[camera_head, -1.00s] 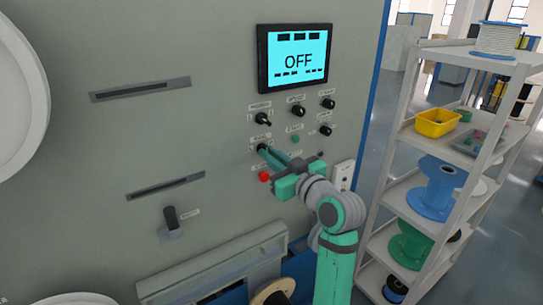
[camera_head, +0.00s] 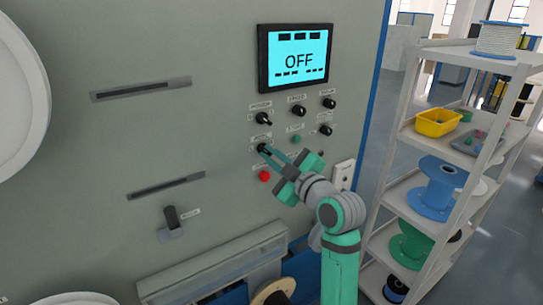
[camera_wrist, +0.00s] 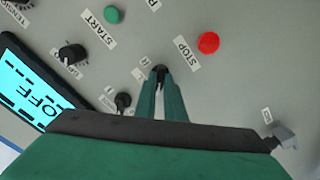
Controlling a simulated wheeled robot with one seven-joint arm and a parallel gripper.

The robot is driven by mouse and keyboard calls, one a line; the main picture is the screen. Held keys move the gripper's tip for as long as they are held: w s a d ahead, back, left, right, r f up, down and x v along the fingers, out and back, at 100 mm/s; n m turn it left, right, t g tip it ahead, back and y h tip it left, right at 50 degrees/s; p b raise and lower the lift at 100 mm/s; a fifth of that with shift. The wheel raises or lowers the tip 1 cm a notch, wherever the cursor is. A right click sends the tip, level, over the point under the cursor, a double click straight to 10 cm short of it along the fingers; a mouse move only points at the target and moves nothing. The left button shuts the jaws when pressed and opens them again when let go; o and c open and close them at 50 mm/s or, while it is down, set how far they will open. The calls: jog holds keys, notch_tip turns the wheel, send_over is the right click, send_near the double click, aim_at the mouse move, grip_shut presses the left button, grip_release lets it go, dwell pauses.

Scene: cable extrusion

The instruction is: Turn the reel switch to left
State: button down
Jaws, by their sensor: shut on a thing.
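The reel switch (camera_head: 262,147) is a small black knob on the grey machine panel, in the lower left of the knob group. Its label is too small to read surely. My gripper (camera_head: 265,150) reaches it from the lower right, with its green fingers closed on the knob. In the wrist view the fingertips (camera_wrist: 160,72) meet around the black knob (camera_wrist: 159,69), which they mostly hide. The knob's exact pointing direction cannot be told.
The screen (camera_head: 297,58) above reads OFF. A black knob (camera_head: 263,119) sits just above, the green START button (camera_head: 296,139) to the right, and the red STOP button (camera_head: 264,176) just below. A shelf rack (camera_head: 400,180) with spools stands at the right.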

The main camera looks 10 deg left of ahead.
jog(key=shift+f, duration=0.2)
dwell(0.3)
jog(key=c, duration=1.9)
grip_release()
jog(key=shift+o, duration=0.3)
jog(key=shift+r, duration=0.1)
jog(key=v, duration=1)
jog(key=shift+s+d, duration=0.25)
